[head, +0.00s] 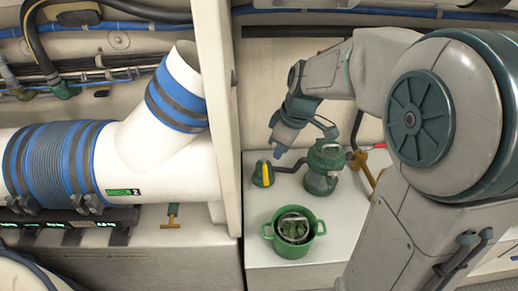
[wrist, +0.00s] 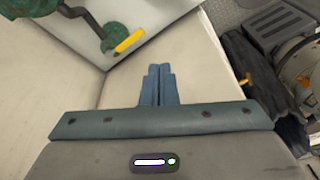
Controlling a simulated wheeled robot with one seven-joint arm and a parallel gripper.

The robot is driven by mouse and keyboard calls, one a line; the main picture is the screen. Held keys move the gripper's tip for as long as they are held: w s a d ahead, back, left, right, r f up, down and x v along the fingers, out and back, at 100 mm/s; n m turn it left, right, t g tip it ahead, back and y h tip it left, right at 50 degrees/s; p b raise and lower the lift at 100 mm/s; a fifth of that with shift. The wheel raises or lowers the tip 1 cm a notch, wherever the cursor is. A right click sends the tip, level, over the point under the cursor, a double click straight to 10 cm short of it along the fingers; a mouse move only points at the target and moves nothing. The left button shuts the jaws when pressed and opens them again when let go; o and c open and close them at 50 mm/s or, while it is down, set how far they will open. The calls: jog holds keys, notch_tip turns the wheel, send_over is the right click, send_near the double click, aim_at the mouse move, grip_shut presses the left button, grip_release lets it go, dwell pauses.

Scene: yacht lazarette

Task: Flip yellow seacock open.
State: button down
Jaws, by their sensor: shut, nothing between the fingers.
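The yellow seacock handle (head: 265,173) sits on a green valve body at the left of the white bench top in the head view. In the wrist view the yellow handle (wrist: 130,41) lies above and left of the fingers, on a green fitting (wrist: 113,38). My gripper (head: 279,152) is just above and to the right of the handle in the head view, apart from it. In the wrist view my gripper (wrist: 157,70) has its blue fingers together with nothing between them.
A green strainer (head: 323,167) stands right of the yellow handle, joined by a pipe. A green pot (head: 292,232) with things in it stands in front. A white upright panel (head: 222,115) rises at the left. A brass valve with a red handle (head: 373,149) is farther right.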

aim_at(265, 172)
jog(key=w+a+f+n+g+y+b, duration=0.1)
jog(key=w+a+f+n, duration=0.3)
jog(key=w+f+n, duration=0.2)
notch_tip(265, 172, down, 2)
jog(key=shift+w+a+f+y, duration=0.1)
jog(key=shift+w+a+y, duration=0.2)
jog(key=shift+w, duration=0.8)
jog(key=shift+f, duration=0.1)
notch_tip(265, 172, down, 10)
jog(key=p, duration=0.2)
jog(key=shift+d, duration=0.35)
jog(key=shift+n, duration=0.3)
jog(key=shift+d+n+b, duration=0.25)
jog(key=shift+n+b, duration=0.05)
jog(key=shift+b, duration=0.25)
